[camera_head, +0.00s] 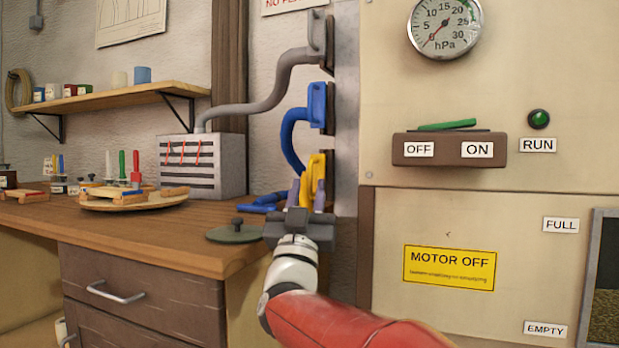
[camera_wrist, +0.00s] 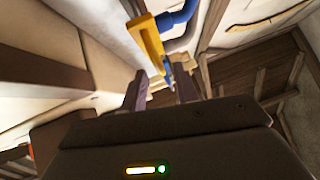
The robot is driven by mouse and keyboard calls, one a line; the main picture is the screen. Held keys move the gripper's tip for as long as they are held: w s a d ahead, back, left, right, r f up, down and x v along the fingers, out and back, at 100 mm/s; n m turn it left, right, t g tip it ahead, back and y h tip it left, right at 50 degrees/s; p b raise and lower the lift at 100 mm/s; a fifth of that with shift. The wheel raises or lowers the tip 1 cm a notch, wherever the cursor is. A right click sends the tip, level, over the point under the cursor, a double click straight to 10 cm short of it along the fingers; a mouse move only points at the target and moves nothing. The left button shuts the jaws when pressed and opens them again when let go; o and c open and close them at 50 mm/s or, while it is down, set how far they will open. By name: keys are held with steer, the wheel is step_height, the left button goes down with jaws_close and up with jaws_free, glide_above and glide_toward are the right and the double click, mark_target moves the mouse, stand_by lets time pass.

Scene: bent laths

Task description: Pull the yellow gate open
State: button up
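The yellow gate (camera_head: 314,172) is mounted on the wall post, below the blue gate. It also shows in the wrist view (camera_wrist: 148,38), with its yellow plate slanting down toward my fingers. My gripper (camera_head: 307,194) is just below and in front of the yellow gate, with one finger on each side of its lower part in the head view. In the wrist view my gripper (camera_wrist: 161,76) has its fingers clearly apart, with a small blue-grey piece showing between them. I cannot tell whether either finger touches the gate.
The blue gate (camera_head: 318,106) with its blue hose and the grey gate (camera_head: 317,32) with its grey hose are above. The wooden bench (camera_head: 150,232) is at left, with a green disc (camera_head: 234,235) near its corner. The machine panel (camera_head: 450,220) stands at right.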

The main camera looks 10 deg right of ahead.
mark_target(310, 181)
steer(key=shift+x, duration=1.8)
jaws_close()
